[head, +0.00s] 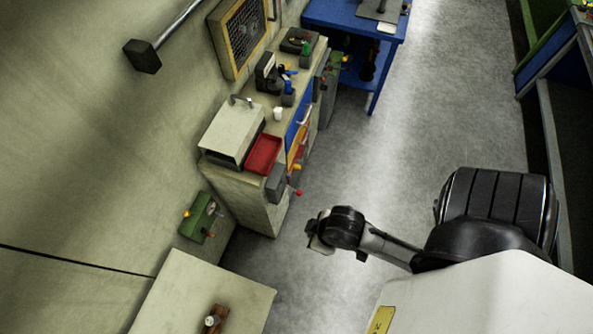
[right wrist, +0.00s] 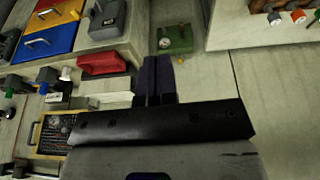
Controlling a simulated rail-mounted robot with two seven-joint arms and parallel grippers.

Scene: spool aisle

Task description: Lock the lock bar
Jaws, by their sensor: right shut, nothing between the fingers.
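I cannot pick out the lock bar for certain in either view. A grey block with a red-tipped lever (head: 278,184) sits at the near corner of the workbench in the head view. A green box with a round gauge (head: 198,216) stands low by the wall, and it also shows in the right wrist view (right wrist: 175,39). My right gripper (head: 318,245) hangs over the floor to the right of the bench, apart from these things. In the right wrist view its two dark fingers (right wrist: 158,68) are together with nothing between them. My left gripper is not in view.
The workbench holds a red tray (head: 263,154) and a pale box with a handle (head: 232,130). A pale table (head: 185,295) with a brown fixture (head: 215,320) stands at the bottom. A blue table (head: 345,16) is farther back. The grey floor aisle (head: 420,110) is clear.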

